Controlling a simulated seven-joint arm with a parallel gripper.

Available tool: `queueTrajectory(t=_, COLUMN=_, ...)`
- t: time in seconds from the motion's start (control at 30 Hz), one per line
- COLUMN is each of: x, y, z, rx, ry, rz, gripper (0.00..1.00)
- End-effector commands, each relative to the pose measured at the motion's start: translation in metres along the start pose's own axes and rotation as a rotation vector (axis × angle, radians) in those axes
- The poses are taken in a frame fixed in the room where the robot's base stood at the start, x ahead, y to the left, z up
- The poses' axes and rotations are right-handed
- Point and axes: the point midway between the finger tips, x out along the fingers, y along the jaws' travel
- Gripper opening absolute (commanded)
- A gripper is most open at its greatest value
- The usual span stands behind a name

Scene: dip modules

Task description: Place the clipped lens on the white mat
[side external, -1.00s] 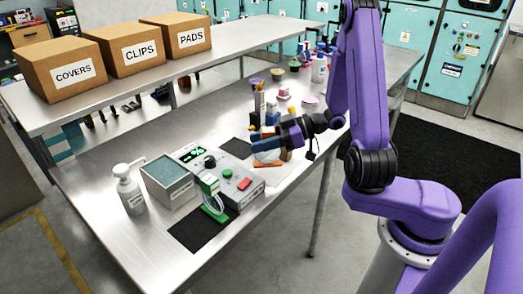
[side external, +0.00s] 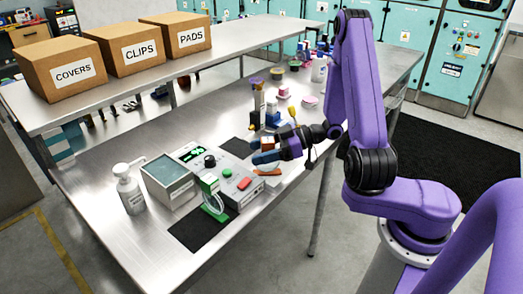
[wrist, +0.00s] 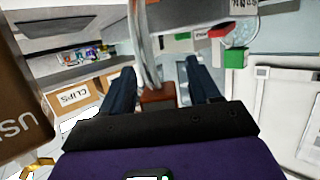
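My gripper (wrist: 160,68) has dark blue fingers on either side of a reddish-brown clip block (wrist: 157,96). A pale curved band, seemingly the lens (wrist: 142,45) seen edge-on, rises from the block. In the side view my gripper (side external: 258,158) is low over the white mat (side external: 289,178), with an orange-brown piece (side external: 269,172) just below the fingers. The fingers hide part of it; I cannot tell whether it touches the mat.
A grey control box (side external: 219,172) with a red button stands left of my gripper. Bottles and small pots crowd behind my gripper.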

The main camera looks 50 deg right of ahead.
Motion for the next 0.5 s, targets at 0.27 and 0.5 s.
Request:
queueTrajectory(t=0.27, x=-0.001, y=0.0, z=-0.004, rx=-0.001, ry=0.0, rz=-0.001, gripper=0.61)
queueTrajectory(t=0.5, x=-0.037, y=0.001, z=-0.003, rx=0.002, ry=0.0, rz=0.006, gripper=0.61)
